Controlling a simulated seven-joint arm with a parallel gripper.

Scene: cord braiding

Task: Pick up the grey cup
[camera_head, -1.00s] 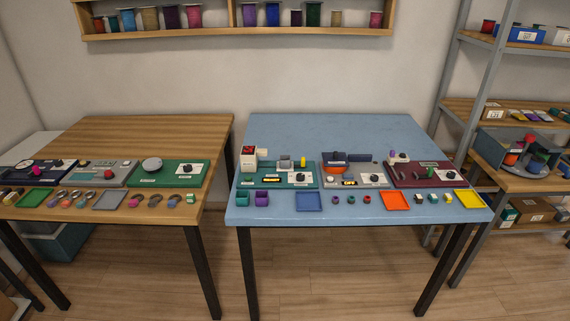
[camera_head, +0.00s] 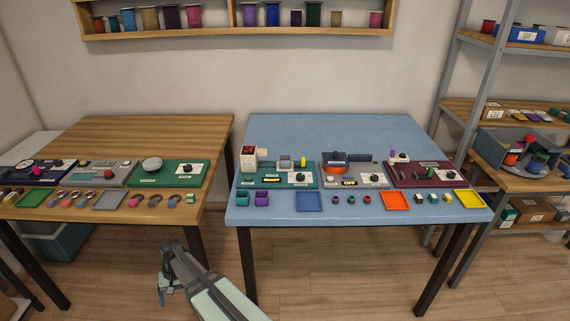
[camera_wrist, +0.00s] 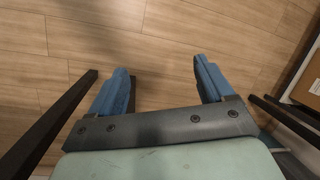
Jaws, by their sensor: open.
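I cannot make out a grey cup for certain in either view. A teal cup (camera_head: 244,198) and a purple cup (camera_head: 262,198) stand side by side at the front left of the blue table (camera_head: 340,133). A small grey item (camera_head: 285,162) stands on the green board behind them; its shape is too small to tell. My gripper (camera_head: 168,287) is low in front of the gap between the two tables, away from the objects. In the wrist view my gripper (camera_wrist: 163,80) is open and empty, its blue fingers apart over the wooden floor.
The blue table also holds a blue tray (camera_head: 309,201), an orange tray (camera_head: 396,201), a yellow tray (camera_head: 468,199) and several small pieces. A wooden table (camera_head: 160,133) with boards is at left. A shelf rack (camera_head: 475,60) stands at right. The blue table's back is clear.

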